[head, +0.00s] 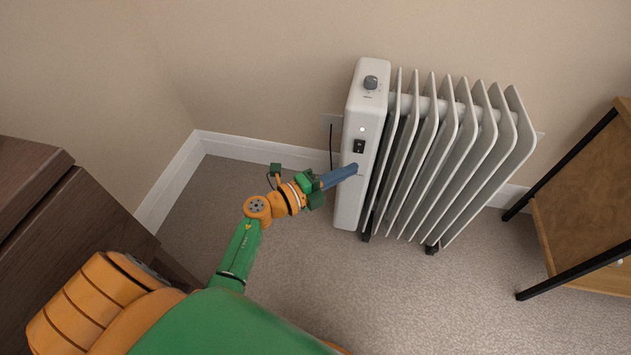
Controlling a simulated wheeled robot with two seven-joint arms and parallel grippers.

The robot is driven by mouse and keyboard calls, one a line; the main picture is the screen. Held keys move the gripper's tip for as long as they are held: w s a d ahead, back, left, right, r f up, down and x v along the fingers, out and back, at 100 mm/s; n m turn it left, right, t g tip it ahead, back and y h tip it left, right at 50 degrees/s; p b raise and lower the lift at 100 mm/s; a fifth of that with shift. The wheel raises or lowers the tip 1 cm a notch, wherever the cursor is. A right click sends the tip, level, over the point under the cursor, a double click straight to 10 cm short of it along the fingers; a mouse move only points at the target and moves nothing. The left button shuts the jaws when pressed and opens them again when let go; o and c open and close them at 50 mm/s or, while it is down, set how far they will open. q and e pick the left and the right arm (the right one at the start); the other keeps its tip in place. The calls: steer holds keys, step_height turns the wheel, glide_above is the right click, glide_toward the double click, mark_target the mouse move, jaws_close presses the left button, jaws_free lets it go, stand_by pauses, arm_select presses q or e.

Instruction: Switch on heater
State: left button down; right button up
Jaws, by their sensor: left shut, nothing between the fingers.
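The heater (350,190) is a white finned radiator standing upright on the carpet against the wall. Its narrow control panel faces me, with a grey knob (370,82) at the top, a small bright light (362,129) below it and a black rocker switch (358,147) under that. My left gripper (354,169) is shut and empty. Its blue fingertips are in front of the panel, just below the black switch. I cannot tell whether they touch the panel. My right gripper is not in view.
A dark brown wooden cabinet (60,240) stands at the left. A wooden piece with a black metal frame (575,210) stands at the right. A black cord (331,148) hangs by a wall socket behind the heater. Carpet (360,290) in front is clear.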

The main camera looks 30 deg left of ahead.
arm_select(q)
steer(key=p+v, duration=0.1)
steer(key=v, duration=0.9)
steer(key=shift+s+f, duration=0.2)
steer(key=shift+f, duration=0.5)
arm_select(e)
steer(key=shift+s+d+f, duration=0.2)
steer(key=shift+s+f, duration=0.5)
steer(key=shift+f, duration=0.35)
